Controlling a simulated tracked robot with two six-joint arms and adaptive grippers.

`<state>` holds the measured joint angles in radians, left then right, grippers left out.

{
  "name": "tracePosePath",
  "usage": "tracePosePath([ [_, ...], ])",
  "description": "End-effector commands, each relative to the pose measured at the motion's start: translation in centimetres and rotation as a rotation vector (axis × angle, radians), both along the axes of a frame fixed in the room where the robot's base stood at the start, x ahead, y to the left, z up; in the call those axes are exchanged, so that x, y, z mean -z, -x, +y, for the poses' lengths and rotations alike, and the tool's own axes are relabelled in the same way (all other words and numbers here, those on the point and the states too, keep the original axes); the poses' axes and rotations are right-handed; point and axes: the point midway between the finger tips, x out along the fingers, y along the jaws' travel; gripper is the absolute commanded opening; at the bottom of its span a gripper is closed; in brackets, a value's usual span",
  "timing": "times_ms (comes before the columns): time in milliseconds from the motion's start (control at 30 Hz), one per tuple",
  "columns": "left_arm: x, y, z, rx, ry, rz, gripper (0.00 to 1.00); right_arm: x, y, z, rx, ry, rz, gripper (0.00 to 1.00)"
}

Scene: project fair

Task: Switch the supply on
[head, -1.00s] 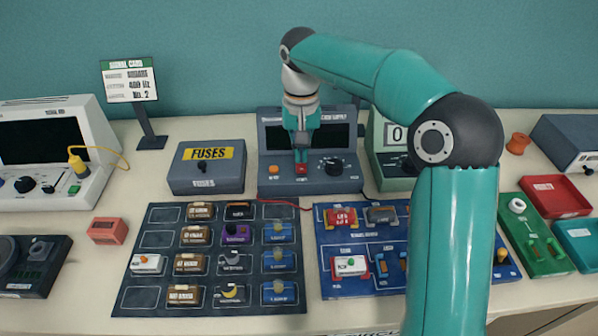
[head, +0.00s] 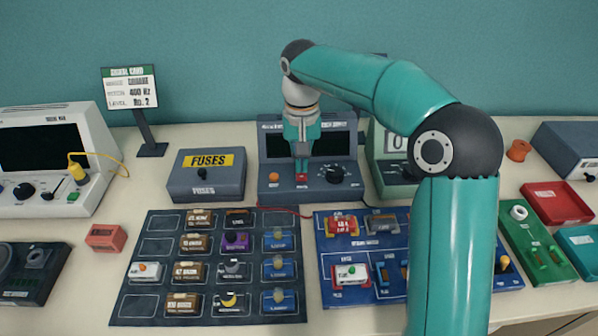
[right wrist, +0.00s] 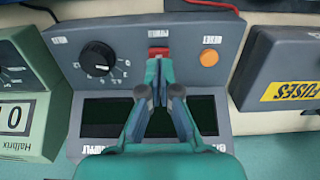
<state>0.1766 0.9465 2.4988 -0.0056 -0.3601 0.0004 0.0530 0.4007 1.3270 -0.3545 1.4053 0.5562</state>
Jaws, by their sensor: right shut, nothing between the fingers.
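The power supply (head: 262,184) is a dark grey box with a dark screen, an orange button or lamp (head: 273,176), a red switch (head: 301,178) and a black dial (head: 333,174). My right gripper (head: 301,172) is shut and empty, pointing down at the red switch. In the right wrist view the supply (right wrist: 228,30) shows its dial (right wrist: 98,58), orange round part (right wrist: 209,58) and red switch (right wrist: 158,53). The fingertips (right wrist: 158,62) are at the switch's edge and partly cover it; I cannot tell whether they touch. The screen looks dark. My left gripper is not in view.
A fuses box (head: 190,180) stands left of the supply, and a green meter (head: 385,178) stands close on its right. A dark tray of parts (head: 150,222) and a blue circuit board (head: 330,288) lie in front. A red wire (head: 290,211) runs between them.

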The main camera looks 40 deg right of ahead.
Motion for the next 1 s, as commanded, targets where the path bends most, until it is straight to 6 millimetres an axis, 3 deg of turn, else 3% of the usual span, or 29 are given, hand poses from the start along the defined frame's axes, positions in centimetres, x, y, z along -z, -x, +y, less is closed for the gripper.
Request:
tracePosePath([
  [1000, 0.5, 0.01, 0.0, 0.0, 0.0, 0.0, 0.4, 0.72, -0.02, 0.06, -0.001, -0.001, 0.001, 0.0],
])
